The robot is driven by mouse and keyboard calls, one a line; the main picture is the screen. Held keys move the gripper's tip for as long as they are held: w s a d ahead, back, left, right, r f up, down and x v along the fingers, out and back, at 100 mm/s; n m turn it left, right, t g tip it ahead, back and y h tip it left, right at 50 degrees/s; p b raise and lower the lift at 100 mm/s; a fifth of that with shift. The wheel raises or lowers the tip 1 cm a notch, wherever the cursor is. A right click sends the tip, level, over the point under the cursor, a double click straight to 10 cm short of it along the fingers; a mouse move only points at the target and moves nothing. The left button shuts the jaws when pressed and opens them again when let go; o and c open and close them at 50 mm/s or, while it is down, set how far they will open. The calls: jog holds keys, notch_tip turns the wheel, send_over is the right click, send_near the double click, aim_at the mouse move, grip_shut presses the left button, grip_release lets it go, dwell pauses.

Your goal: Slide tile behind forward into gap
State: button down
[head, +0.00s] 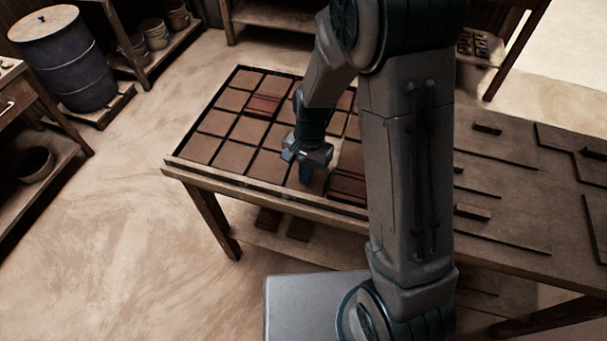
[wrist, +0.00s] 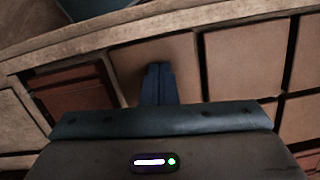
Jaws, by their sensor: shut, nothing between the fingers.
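A framed grid of brown square tiles (head: 232,158) lies on the near left part of the table. My gripper (head: 306,176) is shut and empty, pointing down over a front-row tile. In the wrist view its closed fingers (wrist: 158,84) stand over or against that brown tile (wrist: 126,66); contact is not clear. A dark red, raised-pattern tile (head: 347,185) lies beside it, also showing in the wrist view (wrist: 72,90). Another dark red tile (head: 263,105) sits farther back. My arm and gripper hide part of the grid, and I cannot clearly make out the gap.
The frame's rim (head: 262,184) runs along the near edge. To the right, the table (head: 520,205) holds thin dark strips and small blocks. A blue drum (head: 66,62) and shelves with pots (head: 150,38) stand at the back left. The floor at left is clear.

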jog(key=shift+w+d+f, duration=0.1)
jog(key=shift+d+f, duration=0.25)
jog(key=shift+w+d+r+p, duration=0.15)
jog(key=shift+w+r+p, duration=0.3)
jog(key=shift+r+p, duration=0.2)
jog(key=shift+s, duration=0.1)
jog(key=w+d, duration=0.2)
jog(key=w, duration=0.1)
jog(key=w+d+b, duration=0.1)
jog(key=w, duration=0.3)
jog(key=w+d+b, duration=0.1)
jog(key=w+d, duration=0.1)
jog(key=w, duration=0.1)
jog(key=shift+w+d+r, duration=0.1)
jog(key=shift+w+d, duration=0.15)
jog(key=shift+d, duration=0.05)
jog(key=s+d+r+n+t, duration=0.2)
jog(key=s+d+r, duration=0.1)
jog(key=s+r, duration=0.8)
jog(key=s+d+r+n+t, duration=0.1)
jog(key=s+r, duration=0.2)
jog(key=s, duration=0.3)
jog(key=s+d+r+n+t+h, duration=0.1)
jog(key=s+d+r+n, duration=0.1)
jog(key=s+r, duration=0.2)
jog(key=shift+s+r+t, duration=0.25)
jog(key=shift+s+t, duration=0.15)
jog(key=shift+s, duration=0.55)
